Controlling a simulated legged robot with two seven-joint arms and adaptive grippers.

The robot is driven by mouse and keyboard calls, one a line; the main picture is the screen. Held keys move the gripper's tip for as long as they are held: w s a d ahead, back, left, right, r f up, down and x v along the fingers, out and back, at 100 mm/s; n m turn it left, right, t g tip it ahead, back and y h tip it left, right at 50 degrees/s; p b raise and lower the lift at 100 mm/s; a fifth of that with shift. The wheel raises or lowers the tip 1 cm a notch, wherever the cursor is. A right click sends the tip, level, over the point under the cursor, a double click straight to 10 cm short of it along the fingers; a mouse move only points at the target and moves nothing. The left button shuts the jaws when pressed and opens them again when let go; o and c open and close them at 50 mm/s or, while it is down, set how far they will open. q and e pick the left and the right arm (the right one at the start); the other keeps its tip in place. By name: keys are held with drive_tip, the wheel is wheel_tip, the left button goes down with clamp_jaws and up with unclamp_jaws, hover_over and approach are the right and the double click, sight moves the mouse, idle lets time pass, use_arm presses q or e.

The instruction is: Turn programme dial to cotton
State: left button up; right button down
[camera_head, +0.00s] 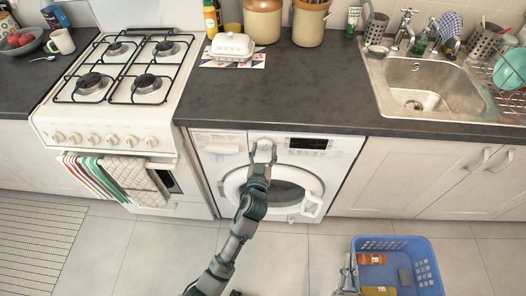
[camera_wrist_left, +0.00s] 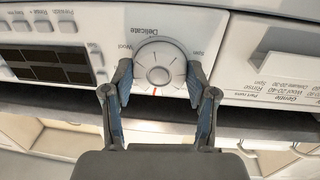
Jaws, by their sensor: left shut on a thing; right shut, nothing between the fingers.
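The washer (camera_head: 226,152) stands under the counter. Its round white programme dial (camera_wrist_left: 160,66) sits on the front panel between the drawer and the display. My left gripper (camera_head: 263,150) is at the dial, and in the left wrist view its two fingers (camera_wrist_left: 159,88) are shut on the dial's opposite sides. A red mark shows on the dial's lower edge in that view. "Delicate", "Wool" and "Spin" are readable around it; I cannot read a cotton label. In the head view my left gripper covers most of the dial. My right gripper (camera_head: 349,273) is low by the basket's left side, shut and empty.
A blue basket (camera_head: 427,268) with a few items stands on the floor at the right. The white cooker (camera_head: 105,125) is left of the washer. The dark counter (camera_head: 310,92) overhangs the panel. The washer's detergent drawer (camera_wrist_left: 265,62) is beside the dial.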

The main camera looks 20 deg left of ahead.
use_arm(q)
drive_tip(key=shift+r+m+p, duration=0.35)
drive_tip(key=shift+m+p, duration=0.65)
drive_tip(key=shift+m, duration=0.2)
drive_tip(key=m+p, duration=0.1)
drive_tip(key=m, duration=0.1)
drive_tip(key=shift+f+m+p, duration=0.15)
drive_tip(key=shift+m+p, duration=0.15)
drive_tip(key=shift+p, duration=0.1)
drive_tip(key=shift+f+m, duration=0.1)
drive_tip(key=shift+m, duration=0.3)
use_arm(e)
drive_tip(key=s+d+f+g+h, duration=0.2)
drive_tip(key=s+f+g, duration=0.1)
drive_tip(key=f+g, duration=0.6)
drive_tip(key=shift+s+d+f, duration=0.15)
drive_tip(key=shift+s+f, duration=0.1)
drive_tip(key=shift+f, duration=0.65)
use_arm(q)
drive_tip(key=o, duration=1.2)
drive_tip(key=shift+c, duration=0.2)
use_arm(e)
drive_tip(key=shift+w, duration=0.1)
